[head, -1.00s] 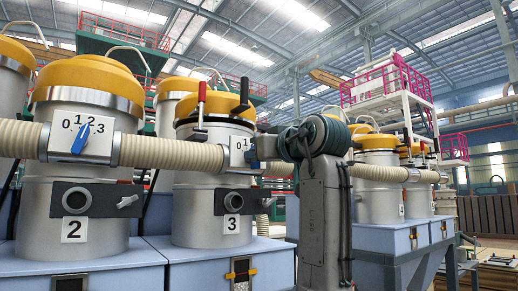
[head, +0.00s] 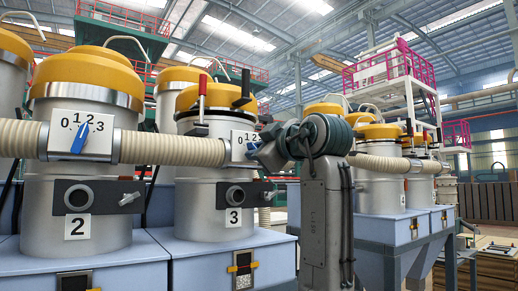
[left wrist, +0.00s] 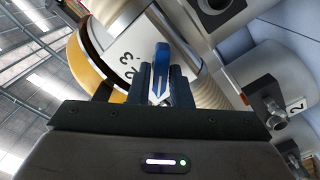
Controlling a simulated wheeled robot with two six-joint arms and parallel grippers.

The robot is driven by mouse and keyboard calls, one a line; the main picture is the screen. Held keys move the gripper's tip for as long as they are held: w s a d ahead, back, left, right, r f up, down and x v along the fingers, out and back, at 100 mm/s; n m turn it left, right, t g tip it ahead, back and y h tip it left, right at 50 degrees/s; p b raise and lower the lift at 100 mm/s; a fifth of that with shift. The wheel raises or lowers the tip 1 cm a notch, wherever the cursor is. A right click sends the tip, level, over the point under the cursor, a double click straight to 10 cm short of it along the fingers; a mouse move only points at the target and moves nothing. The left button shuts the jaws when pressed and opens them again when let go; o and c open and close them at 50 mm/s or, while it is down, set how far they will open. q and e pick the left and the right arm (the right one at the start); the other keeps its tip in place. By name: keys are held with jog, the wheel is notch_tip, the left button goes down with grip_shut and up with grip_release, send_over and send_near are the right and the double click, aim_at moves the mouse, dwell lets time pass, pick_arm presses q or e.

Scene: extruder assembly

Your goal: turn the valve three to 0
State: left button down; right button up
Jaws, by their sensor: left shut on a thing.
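Valve three is a white dial box (head: 240,143) on the pipe of the hopper marked 3 (head: 222,195). In the left wrist view, my left gripper (left wrist: 163,88) is shut on the blue knob (left wrist: 162,57), which sticks out between the dark fingers. The digits 2 and 3 show on the dial face (left wrist: 127,58) left of the knob. I cannot tell which number the knob points to. My right gripper is out of view.
Valve two, a white dial box (head: 80,136) with a blue knob, is on the pipe at the left. A red-handled lever (head: 202,90) and a black-handled lever (head: 244,88) stand above valve three. Blue bases (head: 200,262) jut out below the hoppers.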

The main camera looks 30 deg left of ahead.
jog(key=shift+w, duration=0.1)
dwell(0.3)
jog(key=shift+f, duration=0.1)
pick_arm(q)
jog(key=c, duration=1.4)
grip_release()
jog(key=shift+c, duration=0.2)
